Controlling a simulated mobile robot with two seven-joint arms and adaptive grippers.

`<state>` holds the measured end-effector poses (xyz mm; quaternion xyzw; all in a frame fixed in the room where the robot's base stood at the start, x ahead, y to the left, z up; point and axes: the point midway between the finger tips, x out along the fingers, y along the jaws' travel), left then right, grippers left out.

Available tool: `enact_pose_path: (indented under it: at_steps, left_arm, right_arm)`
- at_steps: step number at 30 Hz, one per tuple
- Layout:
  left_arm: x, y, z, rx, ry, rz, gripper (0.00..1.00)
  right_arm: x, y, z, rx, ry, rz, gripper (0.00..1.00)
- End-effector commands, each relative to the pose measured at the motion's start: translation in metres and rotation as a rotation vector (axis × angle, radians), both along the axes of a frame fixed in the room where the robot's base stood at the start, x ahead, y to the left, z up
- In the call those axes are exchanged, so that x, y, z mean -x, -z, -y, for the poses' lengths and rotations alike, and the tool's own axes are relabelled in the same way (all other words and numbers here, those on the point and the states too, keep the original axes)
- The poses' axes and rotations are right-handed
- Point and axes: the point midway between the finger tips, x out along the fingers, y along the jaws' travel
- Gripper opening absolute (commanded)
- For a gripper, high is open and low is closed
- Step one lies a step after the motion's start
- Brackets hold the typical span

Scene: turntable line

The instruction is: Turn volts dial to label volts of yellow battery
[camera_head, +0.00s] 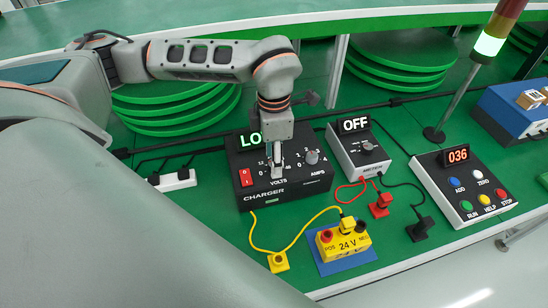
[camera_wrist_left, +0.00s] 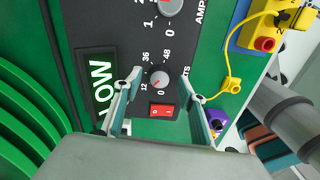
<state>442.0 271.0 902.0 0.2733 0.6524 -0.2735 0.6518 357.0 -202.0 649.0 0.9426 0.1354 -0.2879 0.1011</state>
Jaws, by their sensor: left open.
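The black charger (camera_head: 310,185) has a VOLTS dial, an AMPS dial (camera_head: 312,157) and a red rocker switch (camera_head: 245,178). The small grey volts dial (camera_wrist_left: 159,79) shows in the left wrist view, with 0, 12, 36 and 48 legible around it; its pointer is too small to read surely. My left gripper (camera_head: 275,170) is above this dial, pointing down, and hides much of it in the head view. Its open fingers (camera_wrist_left: 165,87) stand on either side of the dial; contact cannot be told. The yellow battery (camera_head: 345,246), labelled 24 V, sits on a blue mat (camera_head: 330,268).
The charger display (camera_wrist_left: 101,80) reads LOW. A meter (camera_head: 358,155) reading OFF and a button panel (camera_head: 465,187) showing 036 stand to the right. Yellow, red and black cables lie in front. A purple object (camera_wrist_left: 217,119) is near one finger in the wrist view.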

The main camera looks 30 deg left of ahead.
Motion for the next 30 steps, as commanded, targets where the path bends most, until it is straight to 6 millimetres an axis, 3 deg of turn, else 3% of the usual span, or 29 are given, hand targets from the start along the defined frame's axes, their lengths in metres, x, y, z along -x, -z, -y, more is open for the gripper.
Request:
enact_pose_path:
  at_steps: [10, 15, 30]
  left_arm:
    - [-0.0002, 0.0048, 0.0001, 0.001, 0.0, 0.001, 0.41]
    - [-0.0002, 0.0046, 0.0001, 0.001, 0.0, 0.001, 0.02]
    - [-0.0007, 0.0033, -0.0003, -0.001, 0.103, 0.002, 0.02]
  right_arm:
    - [-0.0035, -0.0044, -0.0002, -0.002, 0.001, 0.009, 0.38]
    - [-0.0043, -0.0056, -0.0003, -0.002, 0.001, 0.012, 0.38]
    - [-0.0038, -0.008, -0.0004, -0.002, 0.001, 0.009, 0.38]
